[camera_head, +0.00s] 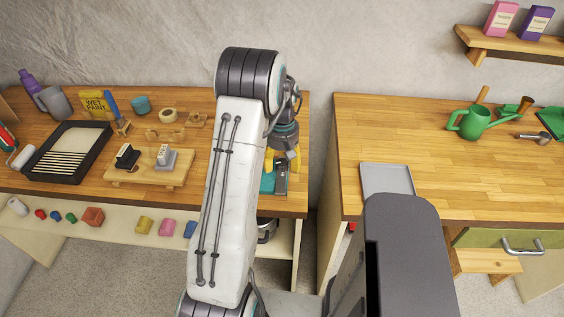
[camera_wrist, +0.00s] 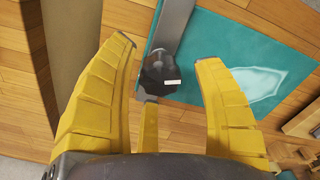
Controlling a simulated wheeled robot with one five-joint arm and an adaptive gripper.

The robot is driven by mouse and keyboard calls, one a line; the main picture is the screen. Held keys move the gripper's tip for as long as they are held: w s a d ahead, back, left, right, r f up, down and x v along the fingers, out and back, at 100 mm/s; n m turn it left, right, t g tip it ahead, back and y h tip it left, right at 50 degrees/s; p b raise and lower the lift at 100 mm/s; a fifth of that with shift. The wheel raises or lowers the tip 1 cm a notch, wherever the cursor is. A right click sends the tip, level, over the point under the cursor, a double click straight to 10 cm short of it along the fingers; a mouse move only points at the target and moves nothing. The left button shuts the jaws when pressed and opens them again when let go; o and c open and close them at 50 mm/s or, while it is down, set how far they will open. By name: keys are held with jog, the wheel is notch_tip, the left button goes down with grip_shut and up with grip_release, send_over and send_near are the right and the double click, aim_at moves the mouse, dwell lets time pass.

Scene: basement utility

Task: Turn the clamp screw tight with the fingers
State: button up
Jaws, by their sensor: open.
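The clamp screw shows in the wrist view as a dark round knob (camera_wrist: 158,72) with a small white mark. It sits at the end of a grey bar (camera_wrist: 172,22), at the edge of a teal mat (camera_wrist: 225,60). My gripper (camera_wrist: 165,55) has its yellow fingers spread, with the knob between them in the picture and gaps on both sides. A third finger lies below the knob; whether it touches is not clear. In the head view my gripper (camera_head: 284,160) points down over the grey clamp (camera_head: 281,180) at the right end of the left bench, partly hidden by my arm.
The left bench (camera_head: 200,200) also holds a black tray (camera_head: 88,143), a wooden stand (camera_head: 125,175) and tape (camera_head: 168,115). A gap separates it from the right bench (camera_head: 420,150), which bears a grey tray (camera_head: 385,168) and a green watering can (camera_head: 472,121).

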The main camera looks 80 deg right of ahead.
jog(key=shift+f, duration=0.4)
jog(key=shift+c, duration=0.2)
jog(key=c, duration=1.2)
jog(key=shift+o, duration=0.2)
